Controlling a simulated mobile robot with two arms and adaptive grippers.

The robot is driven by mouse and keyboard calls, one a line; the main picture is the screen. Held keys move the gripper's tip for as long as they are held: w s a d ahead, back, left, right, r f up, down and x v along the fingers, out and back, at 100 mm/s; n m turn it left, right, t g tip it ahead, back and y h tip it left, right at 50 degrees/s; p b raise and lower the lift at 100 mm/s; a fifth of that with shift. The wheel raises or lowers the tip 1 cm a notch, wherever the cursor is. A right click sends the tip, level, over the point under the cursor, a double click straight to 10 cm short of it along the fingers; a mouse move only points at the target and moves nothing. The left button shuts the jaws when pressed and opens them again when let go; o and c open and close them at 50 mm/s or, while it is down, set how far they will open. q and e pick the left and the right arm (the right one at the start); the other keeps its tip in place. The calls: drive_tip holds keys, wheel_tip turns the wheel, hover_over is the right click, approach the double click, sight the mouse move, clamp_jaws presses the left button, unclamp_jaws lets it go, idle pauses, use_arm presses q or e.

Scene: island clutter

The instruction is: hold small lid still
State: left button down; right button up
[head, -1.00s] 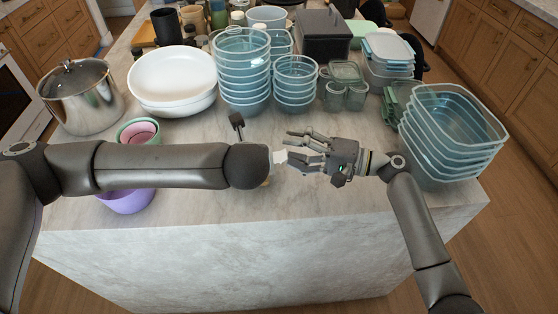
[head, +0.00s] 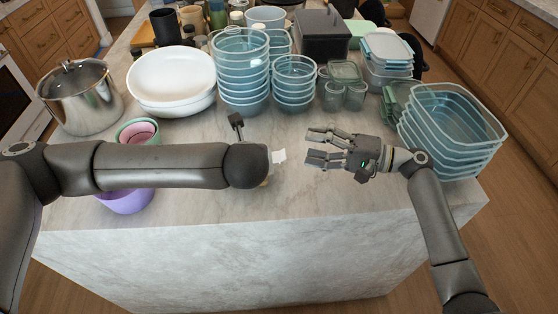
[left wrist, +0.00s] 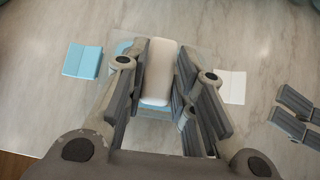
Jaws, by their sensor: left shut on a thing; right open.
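My left gripper (left wrist: 157,85) is shut on a pale, rounded piece (left wrist: 157,70), which I take to be the small lid. A clear pane with a light blue patch shows under it. A light blue flap (left wrist: 83,60) lies to its left and a white flap (left wrist: 231,87) to its right; whether they join the lid I cannot tell. In the head view my forearm hides the left gripper and most of the lid; a white piece (head: 279,156) sticks out at right. My right gripper (head: 318,148) is open and empty, right of that piece and apart from it.
Stacked glass bowls (head: 243,75) and small jars (head: 343,95) stand behind. Rectangular containers (head: 450,130) are stacked at right. White dishes (head: 172,80), a steel pot (head: 80,98) and a purple bowl (head: 126,201) are at left. The counter's front right is clear.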

use_arm(q)
drive_tip(key=shift+s+a+f, duration=0.1)
drive_tip(key=shift+s+f, duration=0.15)
drive_tip(key=shift+f, duration=0.4)
drive_tip(key=c, duration=1.2)
unclamp_jaws()
drive_tip(key=shift+o, duration=0.3)
drive_tip(key=shift+w+f, duration=0.1)
drive_tip(key=w+r+v, duration=0.1)
drive_tip(key=v, duration=1.1)
drive_tip(key=shift+s+r, duration=0.1)
drive_tip(key=shift+s, duration=0.05)
drive_tip(key=shift+r, duration=2.95)
